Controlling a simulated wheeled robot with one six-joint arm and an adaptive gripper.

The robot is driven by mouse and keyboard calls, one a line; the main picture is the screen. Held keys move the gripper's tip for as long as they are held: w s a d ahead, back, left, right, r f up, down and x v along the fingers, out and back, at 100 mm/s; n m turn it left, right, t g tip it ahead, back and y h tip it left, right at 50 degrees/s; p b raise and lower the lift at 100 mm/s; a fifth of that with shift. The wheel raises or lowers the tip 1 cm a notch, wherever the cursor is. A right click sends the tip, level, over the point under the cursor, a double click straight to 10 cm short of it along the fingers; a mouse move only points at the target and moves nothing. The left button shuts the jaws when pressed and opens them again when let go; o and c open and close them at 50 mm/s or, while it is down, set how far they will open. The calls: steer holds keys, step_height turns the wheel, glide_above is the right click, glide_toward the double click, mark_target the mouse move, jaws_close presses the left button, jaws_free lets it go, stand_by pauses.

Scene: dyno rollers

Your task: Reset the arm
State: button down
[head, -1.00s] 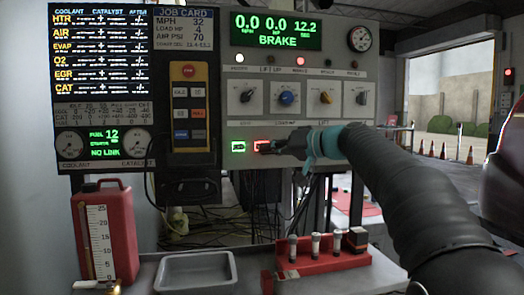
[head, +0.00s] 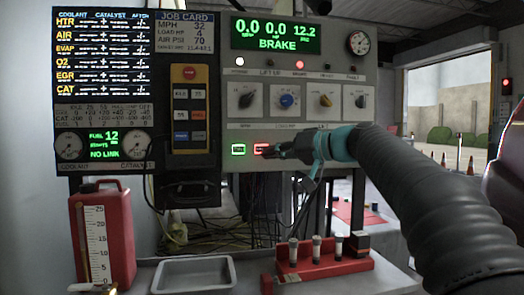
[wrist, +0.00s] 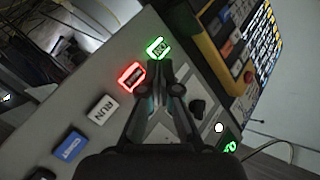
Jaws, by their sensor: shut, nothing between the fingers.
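My gripper (head: 271,151) is shut and empty in the head view, in front of the lower edge of the grey control panel (head: 240,122). Its tips are at the red-lit button (head: 260,149) and cover part of it. The green-lit button (head: 238,150) is just left of the tips. In the wrist view the closed fingers (wrist: 158,68) lie between the red-lit button (wrist: 131,76) and the green-lit button (wrist: 158,48). I cannot tell whether they touch the panel.
A red jug (head: 103,240), a grey tray (head: 193,272) and a red rack (head: 320,262) with small vials stand on the bench below. Cables (head: 205,228) hang under the panel. Several knobs (head: 286,100) sit above my gripper. A doorway is at right.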

steer(key=shift+s, duration=0.1)
steer(key=s+d+f+m+h, duration=0.1)
steer(key=s+d+f+h, duration=0.3)
steer(key=s+f, duration=0.8)
steer(key=s+d+f+m+g+h+p, duration=0.1)
steer(key=s+d+f+m+h, duration=0.1)
steer(key=s+d+f+h, duration=0.3)
steer(key=s+d+f+m+g+h, duration=0.1)
steer(key=s+d+f+h, duration=0.4)
steer(key=s+f, duration=1.3)
steer(key=d+f, duration=0.1)
steer(key=d, duration=0.3)
steer(key=shift+s+f+m, duration=0.3)
steer(key=shift+s+m, duration=0.05)
steer(key=shift+m, duration=0.05)
